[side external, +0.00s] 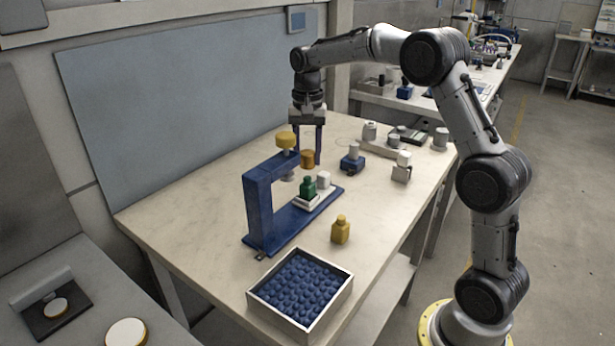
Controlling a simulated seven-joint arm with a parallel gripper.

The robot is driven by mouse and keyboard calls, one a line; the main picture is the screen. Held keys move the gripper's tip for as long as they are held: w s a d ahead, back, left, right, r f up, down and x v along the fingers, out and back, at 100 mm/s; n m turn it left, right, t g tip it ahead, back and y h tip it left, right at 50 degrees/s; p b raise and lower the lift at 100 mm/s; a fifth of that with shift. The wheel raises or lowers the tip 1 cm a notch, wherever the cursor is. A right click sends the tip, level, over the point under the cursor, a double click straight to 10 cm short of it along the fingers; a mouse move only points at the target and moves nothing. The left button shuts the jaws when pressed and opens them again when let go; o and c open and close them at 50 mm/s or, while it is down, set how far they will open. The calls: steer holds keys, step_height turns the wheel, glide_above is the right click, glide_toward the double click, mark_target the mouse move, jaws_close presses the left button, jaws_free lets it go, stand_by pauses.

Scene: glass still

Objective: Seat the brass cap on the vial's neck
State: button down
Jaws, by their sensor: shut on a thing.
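My gripper (309,154) points down beside the blue press, its two blue fingers shut on an orange-brown brass cap (307,159). The cap is off the table, in the air above and close to a green vial (308,188). The vial stands upright on a small white block (306,202) on the press base; I cannot tell how exactly the cap lines up with its neck. The blue press (258,208) has an upper arm with a yellow knob (286,140) just left of my fingers. A yellow vial (340,230) stands on the table in front.
A white cylinder (323,179) stands right beside the green vial. A white-rimmed tray (338,300) of blue balls sits at the front edge. Blocks with white tops (352,160) (402,170) and grey cylinders (440,138) stand behind right.

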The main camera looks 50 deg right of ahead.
mark_target(307, 177)
steer(key=shift+f, duration=1.25)
steer(key=shift+f, duration=1.4)
stand_by(1.3)
steer(key=shift+c, duration=1.5)
jaws_free()
steer(key=shift+r, duration=0.1)
step_height(307, 177, up, 14)
steer(key=shift+f, duration=0.15)
